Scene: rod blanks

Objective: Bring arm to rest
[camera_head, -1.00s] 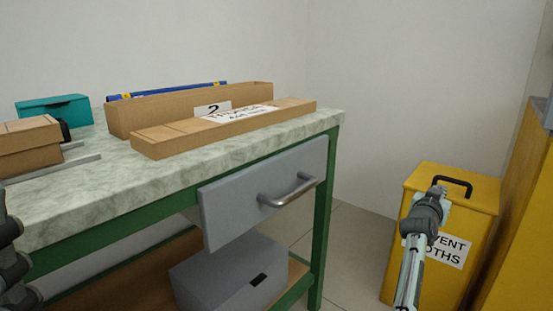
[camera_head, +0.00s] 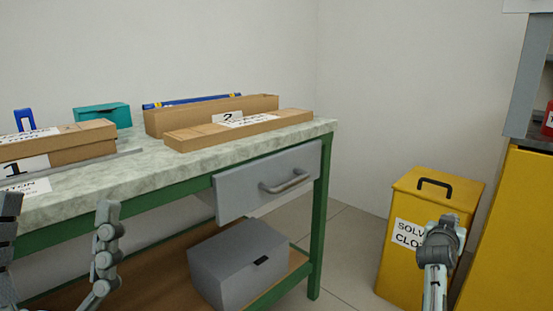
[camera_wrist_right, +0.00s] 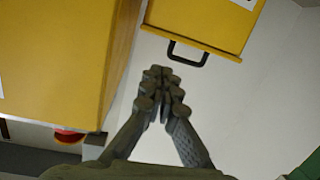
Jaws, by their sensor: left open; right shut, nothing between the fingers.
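My left gripper (camera_head: 60,203) is at the lower left of the head view, in front of the workbench. Its two fingers stand wide apart with nothing between them. My right gripper (camera_head: 442,232) is at the lower right, in front of the yellow solvent-cloths bin (camera_head: 398,268). In the right wrist view the fingers of the right gripper (camera_wrist_right: 164,80) are together and hold nothing. The bin's black handle (camera_wrist_right: 188,56) shows just beyond the fingertips there; I cannot tell how far apart they are.
The marble-topped workbench (camera_head: 205,178) carries cardboard box 1 (camera_head: 70,145), long box 2 (camera_head: 165,122), its flat lid and a teal box (camera_head: 103,115). A grey drawer (camera_head: 240,192) projects from its front. A yellow cabinet (camera_head: 515,230) stands right. Floor shows between bench and bin.

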